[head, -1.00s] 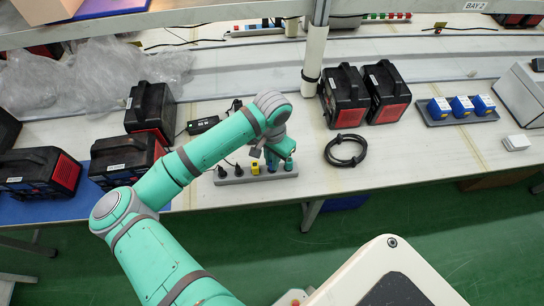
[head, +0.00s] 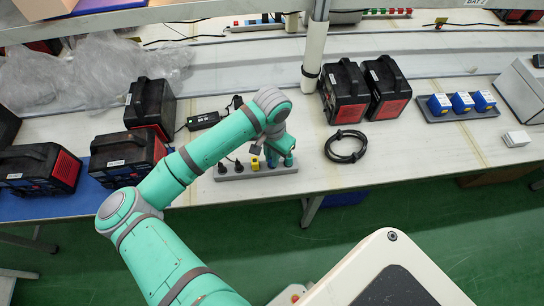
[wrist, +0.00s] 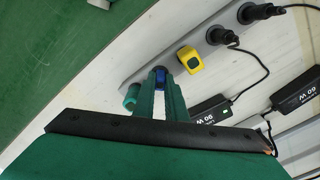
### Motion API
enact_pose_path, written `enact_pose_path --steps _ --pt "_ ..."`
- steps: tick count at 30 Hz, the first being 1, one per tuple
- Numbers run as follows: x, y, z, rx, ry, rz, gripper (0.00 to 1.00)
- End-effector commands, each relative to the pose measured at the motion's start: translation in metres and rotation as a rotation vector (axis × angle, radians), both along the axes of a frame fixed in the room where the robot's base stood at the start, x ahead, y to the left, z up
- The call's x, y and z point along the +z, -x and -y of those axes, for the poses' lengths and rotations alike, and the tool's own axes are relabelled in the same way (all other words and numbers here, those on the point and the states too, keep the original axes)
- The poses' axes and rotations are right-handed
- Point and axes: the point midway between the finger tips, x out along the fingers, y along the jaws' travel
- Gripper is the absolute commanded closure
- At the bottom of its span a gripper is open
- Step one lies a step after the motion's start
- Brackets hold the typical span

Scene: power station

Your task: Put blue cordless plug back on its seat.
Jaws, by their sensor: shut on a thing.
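The blue cordless plug (wrist: 161,78) shows between my fingertips in the wrist view, over the grey strip (wrist: 196,44). My gripper (wrist: 159,88) is shut on it. Most of the plug is hidden by the fingers, and I cannot tell whether it sits fully down on the strip. A yellow plug (wrist: 188,60) stands to its right, and a green round piece, seemingly another plug (wrist: 130,96), is close on its left. In the head view my gripper (head: 279,158) is over the right part of the strip (head: 240,176).
Two black corded plugs (wrist: 222,36) fill the strip's other end. Black adapters (head: 203,120) lie behind it, and a coiled black cable (head: 346,147) lies to the right. Black battery boxes (head: 343,95) stand behind. The table's front edge is close to the strip.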

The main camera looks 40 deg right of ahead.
Motion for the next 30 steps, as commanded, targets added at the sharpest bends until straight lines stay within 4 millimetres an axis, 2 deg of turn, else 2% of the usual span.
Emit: enact_pose_path --steps 4,5,6,7,8,16,20,23,30 --pt "-0.001 0.001 0.0 -0.001 -0.001 -0.002 1.0" --pt "-0.001 0.001 0.0 -0.001 -0.001 -0.002 0.86" --pt "-0.001 0.001 0.0 -0.001 -0.001 -0.002 0.77" --pt "-0.001 0.001 0.0 -0.001 -0.001 -0.002 0.7" --pt "-0.001 0.001 0.0 -0.001 -0.001 -0.002 0.67" --pt "0.0 0.0 0.0 -0.001 0.0 -0.001 0.67" --pt "0.007 0.0 0.0 -0.001 0.001 -0.001 0.67" --pt "0.021 0.0 0.001 -0.001 0.001 0.0 0.67" --pt "0.066 0.0 0.001 -0.002 0.001 0.0 0.67"
